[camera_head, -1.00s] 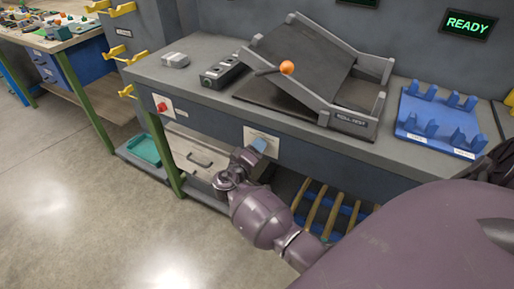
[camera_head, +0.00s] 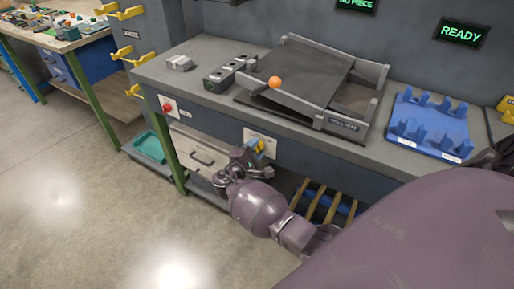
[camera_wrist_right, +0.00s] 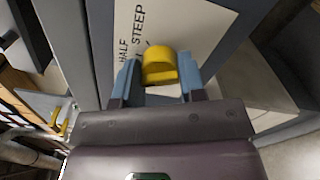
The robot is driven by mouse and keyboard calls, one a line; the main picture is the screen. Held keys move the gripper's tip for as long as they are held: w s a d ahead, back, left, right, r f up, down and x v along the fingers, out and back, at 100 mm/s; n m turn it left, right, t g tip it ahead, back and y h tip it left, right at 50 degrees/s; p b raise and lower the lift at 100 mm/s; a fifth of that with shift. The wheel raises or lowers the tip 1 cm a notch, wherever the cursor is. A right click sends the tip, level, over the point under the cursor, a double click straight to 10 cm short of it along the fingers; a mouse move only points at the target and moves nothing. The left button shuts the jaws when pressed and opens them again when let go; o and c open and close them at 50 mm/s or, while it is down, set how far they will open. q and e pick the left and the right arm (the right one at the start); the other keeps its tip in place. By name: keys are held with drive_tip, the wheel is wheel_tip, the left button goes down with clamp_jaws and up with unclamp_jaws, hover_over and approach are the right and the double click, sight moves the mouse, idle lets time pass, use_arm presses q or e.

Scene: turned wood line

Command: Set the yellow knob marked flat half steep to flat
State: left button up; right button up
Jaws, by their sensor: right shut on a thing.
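The yellow knob (camera_wrist_right: 160,66) sits on a white plate (camera_wrist_right: 195,25) on the bench front. In the right wrist view, the words HALF and STEEP show on the plate; the word flat is not visible. The knob (camera_head: 260,146) also shows in the head view. My right gripper (camera_wrist_right: 160,78) is shut on the knob, one blue fingertip on each side. I cannot read clearly which mark the knob points to. My left gripper is not in view.
A roll-test ramp (camera_head: 350,125) with an orange ball (camera_head: 275,82) stands on the bench above the knob. A blue rack (camera_head: 430,122) is to its right. A red button (camera_head: 168,108) is on the bench front, left of the knob. A drawer (camera_head: 196,150) lies below.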

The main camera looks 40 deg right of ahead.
drive_tip(key=shift+n+p, duration=0.7)
drive_tip(key=shift+n, duration=1.1)
drive_tip(key=o, duration=0.9)
drive_tip(key=v, duration=1.1)
